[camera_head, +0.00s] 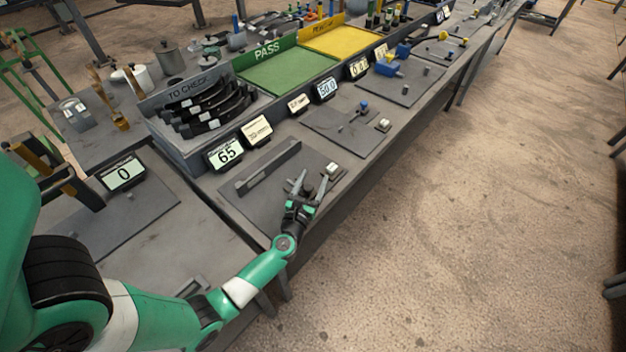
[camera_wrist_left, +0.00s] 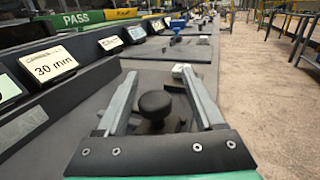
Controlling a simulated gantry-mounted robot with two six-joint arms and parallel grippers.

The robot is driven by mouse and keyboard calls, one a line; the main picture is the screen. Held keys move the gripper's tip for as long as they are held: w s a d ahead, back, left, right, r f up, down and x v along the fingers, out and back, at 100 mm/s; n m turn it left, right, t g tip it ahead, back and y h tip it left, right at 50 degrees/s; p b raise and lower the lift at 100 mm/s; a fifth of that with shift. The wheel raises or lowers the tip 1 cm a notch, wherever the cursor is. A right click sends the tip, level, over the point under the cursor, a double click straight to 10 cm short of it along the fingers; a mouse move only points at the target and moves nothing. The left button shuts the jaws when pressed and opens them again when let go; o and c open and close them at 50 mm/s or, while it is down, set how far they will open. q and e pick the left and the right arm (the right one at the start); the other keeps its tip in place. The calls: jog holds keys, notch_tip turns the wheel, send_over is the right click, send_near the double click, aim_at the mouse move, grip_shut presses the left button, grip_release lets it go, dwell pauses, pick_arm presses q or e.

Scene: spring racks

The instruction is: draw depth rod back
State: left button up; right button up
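My left gripper (camera_head: 309,184) reaches over a dark grey gauge plate (camera_head: 248,210) near the bench's front edge. In the left wrist view its two fingers (camera_wrist_left: 158,76) are spread apart. A round black knob (camera_wrist_left: 155,103) shows between them, with a gap on both sides. The knob appears to belong to the depth gauge, but the rod itself is hard to make out. In the head view the knob is hidden by the gripper. A small light block (camera_head: 332,168) sits just beyond the fingertips and also shows in the wrist view (camera_wrist_left: 180,70). My right gripper is not in view.
A long grey bar (camera_head: 268,166) stands on the plate. Behind it are a display reading 65 (camera_head: 225,152), a card (camera_head: 257,130) and a rack of dark parts (camera_head: 212,108). Green PASS tray (camera_head: 290,74) and yellow tray (camera_head: 345,42) lie further back. The floor in front is clear.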

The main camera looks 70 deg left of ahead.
pick_arm(q)
jog(key=p+v, duration=0.1)
jog(key=v, duration=1)
jog(key=shift+s+d, duration=0.25)
